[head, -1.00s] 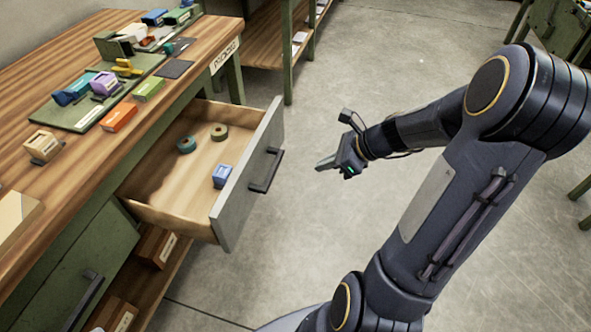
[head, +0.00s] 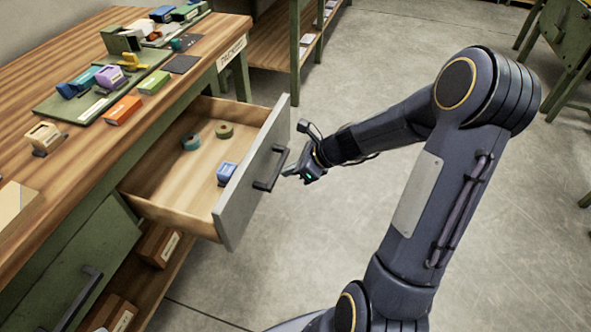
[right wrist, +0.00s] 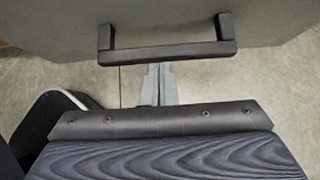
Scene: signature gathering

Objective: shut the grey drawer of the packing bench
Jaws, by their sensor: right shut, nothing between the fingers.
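The grey drawer (head: 238,205) of the packing bench (head: 186,101) stands pulled out, with its wooden inside showing. Its front carries a dark bar handle (head: 270,170), which also shows in the right wrist view (right wrist: 168,52). In the drawer lie a teal tape roll (head: 191,143), an olive tape roll (head: 224,130) and a blue block-like item (head: 227,173). My right gripper (head: 287,172) is shut and empty, just outside the drawer front beside the handle. In the right wrist view its fingers (right wrist: 159,72) point at the handle; whether they touch it I cannot tell. My left gripper is not in view.
The bench top holds several staplers, boxes and stamps on green mats (head: 90,104). A green cupboard door with a handle (head: 80,265) and a shelf with boxes (head: 158,245) are below. Open concrete floor (head: 380,80) lies right of the drawer.

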